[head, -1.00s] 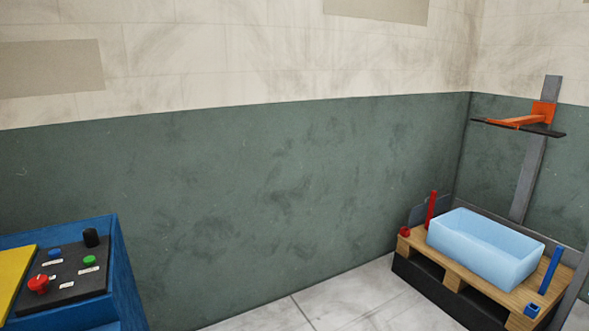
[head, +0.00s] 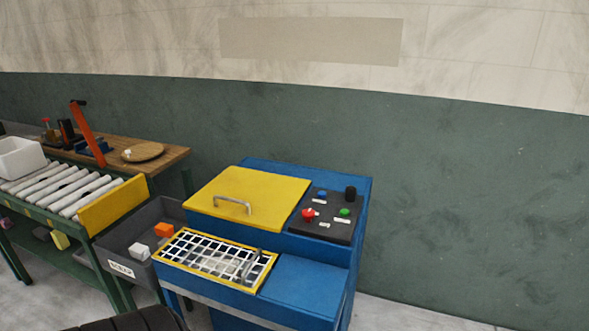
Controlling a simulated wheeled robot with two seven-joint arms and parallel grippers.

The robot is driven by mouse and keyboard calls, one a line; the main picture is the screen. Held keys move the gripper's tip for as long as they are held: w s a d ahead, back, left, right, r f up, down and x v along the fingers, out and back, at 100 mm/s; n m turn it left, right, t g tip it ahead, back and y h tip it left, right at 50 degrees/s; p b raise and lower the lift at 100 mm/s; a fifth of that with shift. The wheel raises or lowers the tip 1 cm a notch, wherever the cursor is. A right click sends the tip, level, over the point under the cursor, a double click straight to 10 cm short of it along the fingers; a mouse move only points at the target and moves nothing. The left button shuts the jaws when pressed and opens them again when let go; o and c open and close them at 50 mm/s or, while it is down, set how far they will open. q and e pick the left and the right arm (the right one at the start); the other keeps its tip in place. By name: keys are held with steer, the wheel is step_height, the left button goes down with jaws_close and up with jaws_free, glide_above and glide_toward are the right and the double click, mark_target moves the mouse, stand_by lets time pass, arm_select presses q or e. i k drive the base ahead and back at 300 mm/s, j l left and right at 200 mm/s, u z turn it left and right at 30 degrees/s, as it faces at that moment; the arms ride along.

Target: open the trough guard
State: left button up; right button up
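A blue machine (head: 310,285) stands in the middle of the head view. A yellow lid with a metal handle (head: 265,190) lies flat on its top. In front of the lid, a yellow-framed grid guard (head: 215,256) lies over a recess, and a grey metal piece rests at its right end. I cannot tell whether the lid or the grid is the trough guard; both look shut. Neither of my grippers shows in the head view.
A dark control panel (head: 327,232) with red, blue and green buttons and a black knob sits right of the lid. A grey bin (head: 118,243) with small blocks stands left. A roller conveyor (head: 65,190) and wooden bench (head: 165,163) lie beyond. The floor at right looks clear.

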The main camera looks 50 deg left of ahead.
mark_target(253, 292)
steer(key=u, duration=2.15)
